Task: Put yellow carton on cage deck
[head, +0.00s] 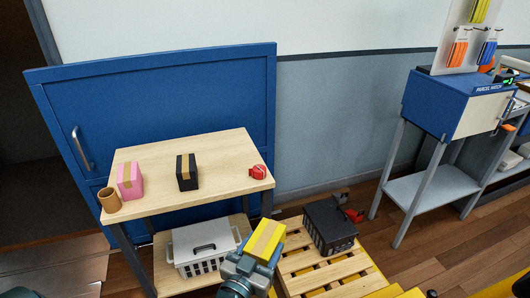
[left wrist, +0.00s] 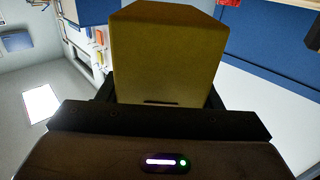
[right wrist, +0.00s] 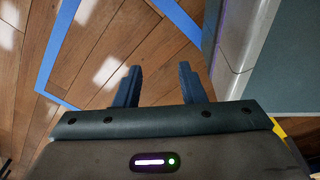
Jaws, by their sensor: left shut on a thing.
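The yellow carton (head: 267,238) has a tan tape stripe and is tilted in the head view, in front of the light wood table. My left gripper (head: 258,262) is shut on it; in the left wrist view the carton (left wrist: 163,50) fills the space between the fingers (left wrist: 160,92). A slatted wooden deck with yellow edges (head: 330,288) lies low to the right of the carton; I cannot tell for sure that it is the cage deck. My right gripper (right wrist: 158,88) is open and empty above the floor in the right wrist view.
A dark crate (head: 329,226) stands on the slatted deck's back part; its front slats look clear. The table (head: 215,165) holds a pink box (head: 130,181), black box (head: 187,172), brown cup (head: 109,200) and red item (head: 258,172). A white basket (head: 203,246) sits on its lower shelf.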

